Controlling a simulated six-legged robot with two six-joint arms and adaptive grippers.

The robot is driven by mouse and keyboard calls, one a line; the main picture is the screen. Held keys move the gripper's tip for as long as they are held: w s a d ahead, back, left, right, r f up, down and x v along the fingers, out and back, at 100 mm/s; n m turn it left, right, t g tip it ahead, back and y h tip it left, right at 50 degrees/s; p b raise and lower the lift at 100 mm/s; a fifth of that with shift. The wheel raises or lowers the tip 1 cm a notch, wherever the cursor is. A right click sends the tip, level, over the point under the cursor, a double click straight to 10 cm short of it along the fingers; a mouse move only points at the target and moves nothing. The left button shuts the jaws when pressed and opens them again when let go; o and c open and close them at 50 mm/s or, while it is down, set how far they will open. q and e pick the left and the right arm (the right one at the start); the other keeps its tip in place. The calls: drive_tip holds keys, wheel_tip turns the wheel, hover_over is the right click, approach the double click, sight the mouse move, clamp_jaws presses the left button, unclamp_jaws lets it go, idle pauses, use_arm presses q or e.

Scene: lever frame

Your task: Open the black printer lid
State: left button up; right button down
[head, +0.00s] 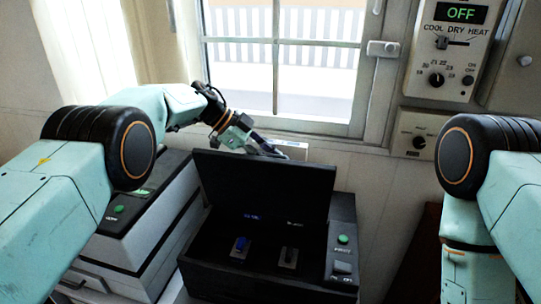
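The black printer (250,275) stands in the lower middle of the head view. Its black lid (262,187) is raised and stands nearly upright at the back, so the dark inside shows. My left gripper (268,148) is at the lid's top edge, partly hidden behind it. I cannot tell whether its fingers touch the lid or how far apart they are. My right arm shows at the right edge, but its gripper is out of view.
Inside the printer are a blue switch (240,246) and a grey switch (288,257). A green button (343,239) is on its right side. A grey machine (140,225) stands close on the left. A window (285,65) and a control panel (447,50) are behind.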

use_arm(q)
drive_tip(key=v, duration=1.1)
drive_tip(key=shift+a+r, duration=0.25)
drive_tip(key=shift+r, duration=0.1)
drive_tip(key=shift+s, duration=0.1)
